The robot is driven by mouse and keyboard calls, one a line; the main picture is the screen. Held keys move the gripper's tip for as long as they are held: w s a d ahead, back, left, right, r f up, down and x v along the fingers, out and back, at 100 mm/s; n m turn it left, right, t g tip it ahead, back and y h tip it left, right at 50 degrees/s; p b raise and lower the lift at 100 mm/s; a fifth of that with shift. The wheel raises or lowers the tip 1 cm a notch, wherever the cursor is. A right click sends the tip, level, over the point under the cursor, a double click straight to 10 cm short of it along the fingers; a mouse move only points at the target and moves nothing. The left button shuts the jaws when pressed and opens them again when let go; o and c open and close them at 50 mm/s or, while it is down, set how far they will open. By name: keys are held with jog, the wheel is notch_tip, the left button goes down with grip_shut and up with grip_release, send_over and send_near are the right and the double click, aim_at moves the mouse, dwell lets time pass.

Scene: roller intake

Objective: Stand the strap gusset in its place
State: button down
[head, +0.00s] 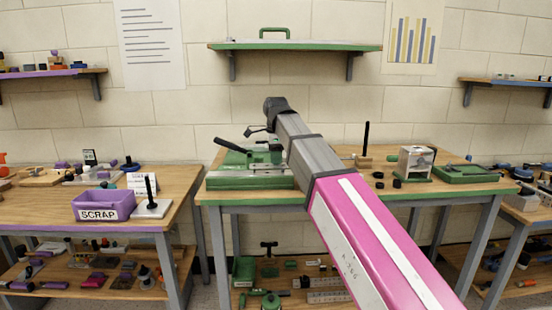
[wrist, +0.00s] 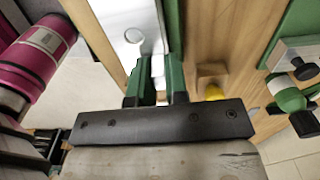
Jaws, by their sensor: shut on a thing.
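In the wrist view my gripper (wrist: 157,84) has its two green fingers closed around a narrow pale piece (wrist: 158,68), which looks like the strap gusset. Only a small part of it shows between the fingers. A shiny metal plate (wrist: 125,18) with a round hole lies just beyond and left of the fingertips; I cannot tell whether the held piece touches it. In the head view my arm hides my gripper and the gusset. A green fixture (head: 230,181) with a black-handled clamp stands on the left of the middle bench.
The middle bench (head: 330,193) also bears a dark upright post (head: 366,138), a white box-like block (head: 415,162) and a green tray (head: 466,174) on the right. A purple scrap bin (head: 95,204) stands on the left bench. A green shelf (head: 300,47) hangs above.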

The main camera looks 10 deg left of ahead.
jog(key=shift+f, duration=0.7)
jog(key=c, duration=1.1)
grip_release()
jog(key=shift+o, duration=0.2)
